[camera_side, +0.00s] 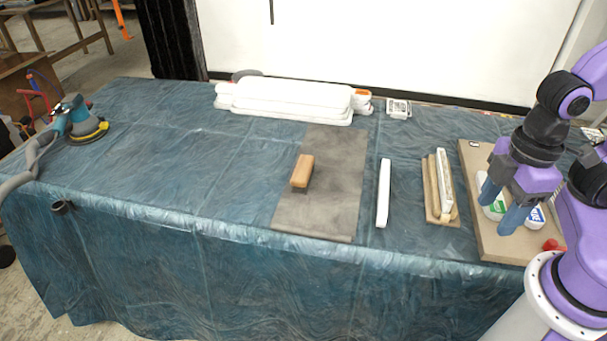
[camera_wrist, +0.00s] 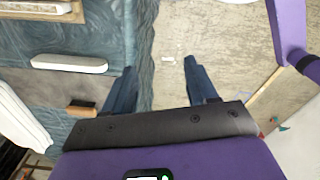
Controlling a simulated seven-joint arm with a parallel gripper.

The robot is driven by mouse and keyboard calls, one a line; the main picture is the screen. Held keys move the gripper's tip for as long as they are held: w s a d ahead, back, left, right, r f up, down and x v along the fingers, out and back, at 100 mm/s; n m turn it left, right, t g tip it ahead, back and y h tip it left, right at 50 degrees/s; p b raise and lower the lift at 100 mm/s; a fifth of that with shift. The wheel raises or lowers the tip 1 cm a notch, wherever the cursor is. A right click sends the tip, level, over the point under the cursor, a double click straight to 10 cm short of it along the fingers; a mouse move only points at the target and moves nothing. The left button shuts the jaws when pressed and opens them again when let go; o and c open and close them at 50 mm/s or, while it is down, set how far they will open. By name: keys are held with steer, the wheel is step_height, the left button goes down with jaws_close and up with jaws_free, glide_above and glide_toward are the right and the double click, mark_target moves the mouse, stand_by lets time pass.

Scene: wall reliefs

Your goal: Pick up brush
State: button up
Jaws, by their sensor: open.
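The brush (camera_side: 302,171) is a small tan wooden block on the grey mat (camera_side: 318,205), in the middle of the table in the side view. In the wrist view the brush (camera_wrist: 82,108) shows at the left, with a dark strip along one edge that looks like bristles. My gripper (camera_side: 501,203) is at the right of the side view, well to the right of the brush. Its blue fingers are apart and empty, pointing down. In the wrist view my gripper (camera_wrist: 158,66) has bare floor and the table's front edge between and beyond its fingers.
A white bar (camera_side: 383,193) and a wooden piece with a white strip (camera_side: 440,186) lie between brush and gripper. A brown board (camera_side: 487,235) with white tubs is by my gripper. White stacked pieces (camera_side: 292,100) lie behind. A sander (camera_side: 85,125) sits far left; the table's left half is mostly clear.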

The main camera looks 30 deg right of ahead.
steer(key=shift+o, duration=1.3)
steer(key=w+a+f+m+t+h, duration=0.1)
steer(key=w+a+m, duration=0.4)
steer(key=w, duration=0.6)
steer(key=w+a+f+m+t, duration=0.1)
steer(key=w+a+m, duration=0.35)
steer(key=w, duration=0.65)
steer(key=w+a+f+m+h, duration=0.1)
steer(key=w+a+m, duration=0.4)
steer(key=w, duration=0.7)
steer(key=m+t+h, duration=0.1)
steer(key=m+h, duration=0.1)
steer(key=m, duration=0.5)
glide_toward(303, 167)
steer(key=x, duration=0.4)
steer(key=shift+s+f, duration=0.25)
steer(key=shift+f, duration=0.05)
steer(key=shift+w+x, duration=0.2)
steer(key=shift+x, duration=2.2)
steer(key=shift+w+d+f, duration=0.15)
steer(key=shift+d+f, duration=0.05)
steer(key=shift+f, duration=0.15)
